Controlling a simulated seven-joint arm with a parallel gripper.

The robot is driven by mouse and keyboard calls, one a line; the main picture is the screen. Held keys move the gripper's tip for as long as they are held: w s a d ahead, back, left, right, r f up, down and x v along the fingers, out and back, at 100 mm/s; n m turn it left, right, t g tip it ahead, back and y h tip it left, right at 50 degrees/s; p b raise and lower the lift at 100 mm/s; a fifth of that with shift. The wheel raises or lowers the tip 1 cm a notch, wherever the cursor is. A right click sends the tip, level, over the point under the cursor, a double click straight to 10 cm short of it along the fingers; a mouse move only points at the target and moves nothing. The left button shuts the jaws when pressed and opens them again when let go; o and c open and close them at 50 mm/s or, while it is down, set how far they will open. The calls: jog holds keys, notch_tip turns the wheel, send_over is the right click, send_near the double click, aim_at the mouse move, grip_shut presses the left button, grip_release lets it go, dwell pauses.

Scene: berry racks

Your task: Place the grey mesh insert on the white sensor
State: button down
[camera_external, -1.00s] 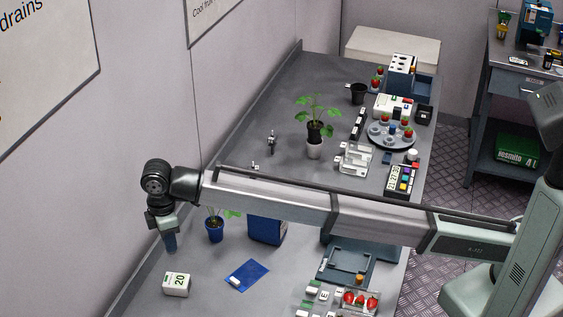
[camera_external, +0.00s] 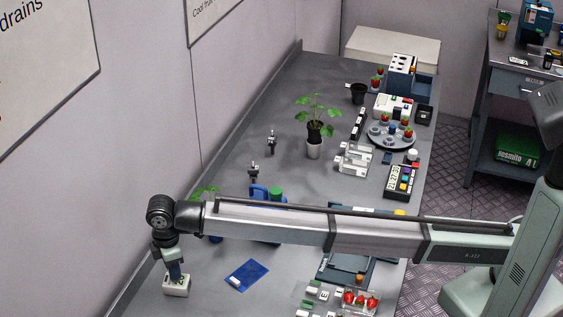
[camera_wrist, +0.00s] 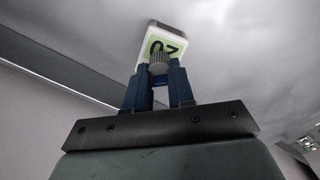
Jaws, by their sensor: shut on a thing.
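The white sensor (camera_external: 177,289) is a small white block with a green panel reading 20, on the bench at lower left. In the wrist view the sensor (camera_wrist: 174,35) shows beyond my fingertips. My gripper (camera_external: 178,275) points down right over the sensor, covering part of its top. In the wrist view my gripper (camera_wrist: 159,70) has its blue fingers shut on the grey mesh insert (camera_wrist: 158,61), a small ridged grey piece. The insert overlaps the sensor's edge in that view; I cannot tell whether they touch. The insert is too small to make out in the external view.
A blue mat (camera_external: 258,268) with a small white piece lies right of the sensor. A blue container (camera_external: 259,194) and a partly hidden plant (camera_external: 205,191) stand behind my arm. A strawberry tray (camera_external: 345,307) lies at the front right. Bare bench surrounds the sensor.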

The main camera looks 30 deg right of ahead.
jog(key=shift+f, duration=0.1)
jog(key=c, duration=1)
grip_release()
jog(key=shift+o, duration=0.2)
notch_tip(320, 180, up, 12)
